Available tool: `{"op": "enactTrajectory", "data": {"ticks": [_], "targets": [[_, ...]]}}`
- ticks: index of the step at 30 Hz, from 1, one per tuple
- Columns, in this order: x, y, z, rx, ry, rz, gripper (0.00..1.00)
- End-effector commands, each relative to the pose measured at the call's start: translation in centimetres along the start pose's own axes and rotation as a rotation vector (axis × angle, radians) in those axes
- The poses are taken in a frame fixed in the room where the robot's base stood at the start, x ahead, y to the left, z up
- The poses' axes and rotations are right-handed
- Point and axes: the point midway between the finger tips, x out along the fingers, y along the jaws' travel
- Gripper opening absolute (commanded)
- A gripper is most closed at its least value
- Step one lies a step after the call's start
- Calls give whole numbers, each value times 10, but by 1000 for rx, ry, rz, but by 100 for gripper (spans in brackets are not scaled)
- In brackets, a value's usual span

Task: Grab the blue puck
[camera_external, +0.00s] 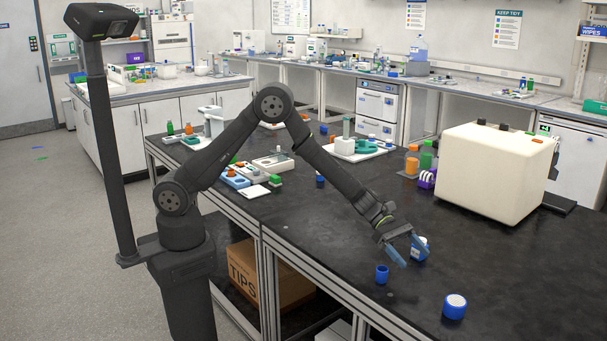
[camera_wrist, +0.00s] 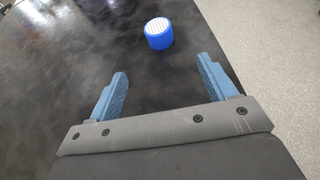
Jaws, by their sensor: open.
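A blue puck with a white ribbed top (camera_external: 455,306) stands upright near the front edge of the black bench. In the wrist view a blue puck with a white top (camera_wrist: 158,38) stands just beyond the fingertips, roughly between their lines, apparently the same one. My gripper (camera_external: 410,254) is open and empty, low over the bench, to the upper left of that puck. Its two blue fingers (camera_wrist: 162,72) are spread in the wrist view, with only bench between them. A blue-and-white object (camera_external: 420,249) is partly hidden behind the fingers in the external view.
A small blue cup-like cylinder (camera_external: 382,274) stands left of the fingers. A large cream box-shaped device (camera_external: 496,172) stands behind to the right, with orange and green bottles (camera_external: 412,161) beside it. The bench edge and floor (camera_wrist: 268,60) lie right in the wrist view.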

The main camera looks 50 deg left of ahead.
Motion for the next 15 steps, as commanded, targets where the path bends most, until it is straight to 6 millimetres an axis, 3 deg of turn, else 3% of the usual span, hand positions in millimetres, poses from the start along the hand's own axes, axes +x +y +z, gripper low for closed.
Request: {"op": "enactTrajectory", "data": {"ticks": [5,15], "targets": [[19,-5,0,11,-12,2,77],[91,-5,1,12,-12,1,77]]}}
